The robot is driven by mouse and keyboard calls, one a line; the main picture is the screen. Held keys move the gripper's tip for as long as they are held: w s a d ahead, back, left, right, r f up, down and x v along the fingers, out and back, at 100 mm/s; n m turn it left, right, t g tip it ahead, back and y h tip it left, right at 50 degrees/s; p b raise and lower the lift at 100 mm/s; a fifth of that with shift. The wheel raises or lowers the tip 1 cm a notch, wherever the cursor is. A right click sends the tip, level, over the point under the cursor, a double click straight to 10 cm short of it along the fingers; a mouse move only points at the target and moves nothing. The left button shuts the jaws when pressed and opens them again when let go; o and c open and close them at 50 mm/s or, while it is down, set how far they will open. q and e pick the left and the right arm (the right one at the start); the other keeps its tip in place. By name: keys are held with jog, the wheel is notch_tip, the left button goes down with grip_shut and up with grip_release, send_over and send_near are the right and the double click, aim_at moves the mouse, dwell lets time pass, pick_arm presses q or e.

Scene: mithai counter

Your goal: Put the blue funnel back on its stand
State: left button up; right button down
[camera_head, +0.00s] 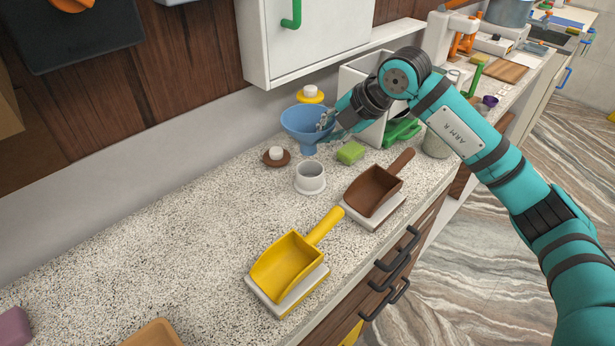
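The blue funnel (302,124) is upright, wide mouth up and spout down, near the back wall. I cannot tell whether its spout touches the counter. My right gripper (329,125) is at the funnel's right rim, with one fingertip showing inside the bowl and another outside. Whether the fingers grip the rim is too small to tell. A whitish round cup-like holder (310,182) with a flared base, possibly the stand, is on the counter in front of the funnel, with nothing in it. My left gripper is not in view.
A brown disc with a white knob (276,158) and a green sponge (350,153) flank the holder. A brown scoop (371,192) and a yellow scoop (287,264) rest nearer the front edge. A white cabinet (316,38) overhangs behind. The counter's left part is mostly clear.

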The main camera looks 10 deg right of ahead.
jog(key=f, duration=0.3)
jog(key=f+p, duration=0.1)
jog(key=f, duration=0.4)
jog(key=shift+d+f, duration=0.25)
jog(key=shift+f, duration=0.15)
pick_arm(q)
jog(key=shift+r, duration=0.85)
pick_arm(e)
jog(key=shift+f, duration=0.1)
jog(key=shift+f, duration=0.25)
jog(key=c, duration=1.5)
grip_release()
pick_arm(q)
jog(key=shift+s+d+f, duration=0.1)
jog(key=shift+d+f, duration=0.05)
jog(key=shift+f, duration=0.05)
pick_arm(e)
jog(key=shift+r, duration=0.1)
